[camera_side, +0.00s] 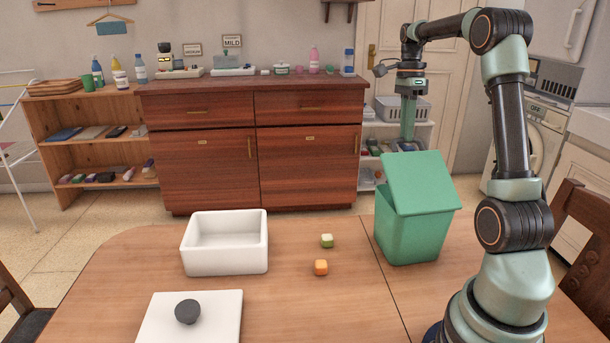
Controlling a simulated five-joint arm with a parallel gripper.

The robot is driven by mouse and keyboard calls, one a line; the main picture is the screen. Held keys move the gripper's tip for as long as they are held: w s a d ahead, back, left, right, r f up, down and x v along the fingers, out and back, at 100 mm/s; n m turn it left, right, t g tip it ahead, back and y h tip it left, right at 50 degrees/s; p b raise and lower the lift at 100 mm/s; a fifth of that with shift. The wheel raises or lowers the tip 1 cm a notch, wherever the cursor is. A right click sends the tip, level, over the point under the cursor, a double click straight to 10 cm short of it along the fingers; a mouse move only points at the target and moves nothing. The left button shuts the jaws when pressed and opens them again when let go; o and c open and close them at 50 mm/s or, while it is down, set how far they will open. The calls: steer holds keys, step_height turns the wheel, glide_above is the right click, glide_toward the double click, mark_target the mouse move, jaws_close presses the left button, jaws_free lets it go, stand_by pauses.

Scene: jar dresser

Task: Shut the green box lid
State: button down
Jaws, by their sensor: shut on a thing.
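The green box (408,232) stands upright on the right part of the wooden table. Its green lid (422,182) is part open and tilted, with its upper edge raised above the box and its lower edge along the near rim. My gripper (407,138) points down at the lid's raised upper edge and is shut on it. The lid hides the fingertips and the inside of the box.
A white open bin (225,249) and a white lid with a dark knob (188,312) are farther left. A wooden dresser (250,150) stands behind.

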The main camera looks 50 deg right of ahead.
steer(key=w+d+f, duration=0.1)
steer(key=f, duration=0.4)
steer(key=w+d+f+g+y, duration=0.1)
steer(key=w+d+f, duration=0.1)
steer(key=f, duration=0.3)
steer(key=shift+w, duration=0.25)
steer(key=c, duration=1.4)
jaws_free()
steer(key=shift+d+f, duration=0.1)
steer(key=shift+f, duration=0.15)
steer(key=o, duration=0.6)
steer(key=shift+c, duration=0.2)
steer(key=v, duration=0.7)
steer(key=shift+r, duration=0.3)
steer(key=shift+w, duration=0.2)
